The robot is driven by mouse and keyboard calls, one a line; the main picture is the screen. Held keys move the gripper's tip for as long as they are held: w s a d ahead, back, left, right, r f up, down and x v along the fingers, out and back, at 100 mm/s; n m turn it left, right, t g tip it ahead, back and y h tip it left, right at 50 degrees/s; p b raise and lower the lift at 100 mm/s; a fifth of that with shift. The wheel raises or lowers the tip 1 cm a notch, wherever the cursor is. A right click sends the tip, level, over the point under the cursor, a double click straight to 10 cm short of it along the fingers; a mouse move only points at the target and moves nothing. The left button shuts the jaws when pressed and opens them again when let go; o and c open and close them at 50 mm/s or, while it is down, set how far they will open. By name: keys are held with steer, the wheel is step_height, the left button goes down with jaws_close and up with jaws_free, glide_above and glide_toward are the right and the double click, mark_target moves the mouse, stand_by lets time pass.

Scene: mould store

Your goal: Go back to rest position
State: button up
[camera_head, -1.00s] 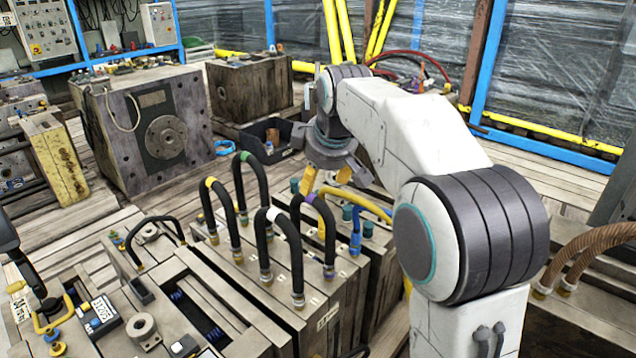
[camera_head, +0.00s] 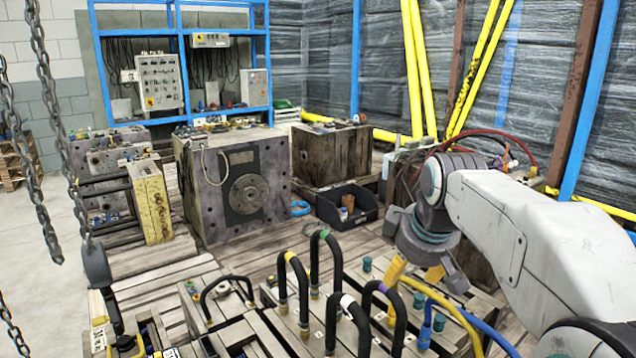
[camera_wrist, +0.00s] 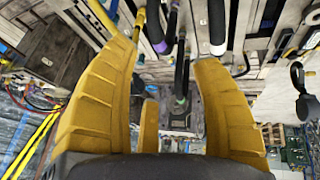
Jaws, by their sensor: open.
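My gripper (camera_head: 415,272) hangs at the end of my white arm on the right of the head view, above the right end of the hose-fitted mould blocks. Its yellow fingers point down. In the wrist view my gripper (camera_wrist: 165,60) shows its yellow fingers spread wide, with nothing held between them. Black hoses with coloured bands (camera_head: 331,262) loop up from the mould tops just left of the fingers. A yellow hose (camera_head: 440,297) and a blue hose (camera_head: 490,330) curve close to the fingers on the right. Whether the fingers touch any hose cannot be told.
A grey mould block with a round flange (camera_head: 247,193) stands behind at centre left. A black bin (camera_head: 347,208) sits on the planks behind the hoses. Chains and a hook (camera_head: 97,265) hang at the left. A blue rack (camera_head: 270,60) and yellow pipes (camera_head: 412,75) stand at the back.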

steer(key=s+r+m+g+p, duration=0.1)
steer(key=s+r+m+p, duration=0.2)
steer(key=s+p, duration=0.7)
steer(key=s+r+m+g+p, duration=0.1)
steer(key=s+r+m+p, duration=0.2)
steer(key=s+r+p, duration=0.3)
steer(key=shift+s+a+p, duration=0.25)
steer(key=shift+s+p, duration=1.8)
steer(key=shift+s, duration=2.65)
